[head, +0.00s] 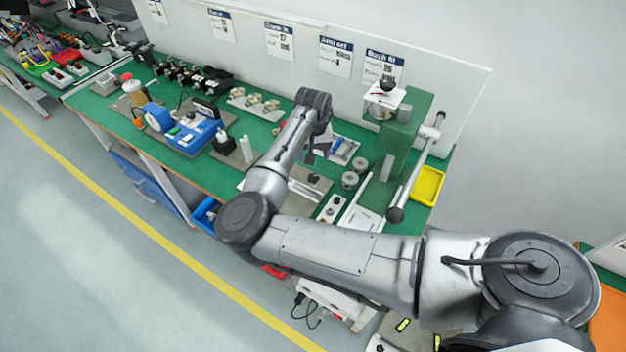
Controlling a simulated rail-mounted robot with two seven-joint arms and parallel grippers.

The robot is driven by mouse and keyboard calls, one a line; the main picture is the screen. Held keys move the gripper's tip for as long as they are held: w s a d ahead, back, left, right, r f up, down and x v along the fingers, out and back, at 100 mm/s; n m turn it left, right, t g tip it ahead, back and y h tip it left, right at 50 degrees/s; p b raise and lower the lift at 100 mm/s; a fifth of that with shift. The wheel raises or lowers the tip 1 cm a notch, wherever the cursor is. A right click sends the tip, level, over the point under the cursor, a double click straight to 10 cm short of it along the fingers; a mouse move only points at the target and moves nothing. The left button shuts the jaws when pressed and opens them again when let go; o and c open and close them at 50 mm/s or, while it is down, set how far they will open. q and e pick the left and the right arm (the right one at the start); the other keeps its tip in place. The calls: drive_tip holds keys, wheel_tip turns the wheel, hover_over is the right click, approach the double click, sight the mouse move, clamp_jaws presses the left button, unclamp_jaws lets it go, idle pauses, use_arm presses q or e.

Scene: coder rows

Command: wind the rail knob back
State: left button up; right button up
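My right arm comes in from the lower right and reaches over the green bench (228,92). My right gripper (310,156) points down over the bench, mostly behind its dark wrist; whether its fingers are apart is too small to tell. Just below it a small dark knob (313,178) stands on a grey plate with a pale rail-like bar (304,190). This may be the rail knob; I cannot tell for sure. The gripper looks just above the knob, and contact cannot be made out. The forearm hides part of the plate. My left gripper is not in view.
Right of the plate stands a green press (402,135) with a long lever ending in a black ball (395,214). A yellow tray (427,185) lies beyond it. Two grey cylinders (350,180) are close by. A blue device (195,131) stands left. A panel with labels (335,55) closes the back.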

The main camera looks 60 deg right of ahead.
sight(313, 177)
wheel_tip(313, 177, down, 11)
drive_tip(key=b, duration=0.2)
drive_tip(key=shift+f+b, duration=0.1)
drive_tip(key=shift+b, duration=0.2)
drive_tip(key=shift+f, duration=0.65)
drive_tip(key=shift+c, duration=0.2)
drive_tip(key=c, duration=0.9)
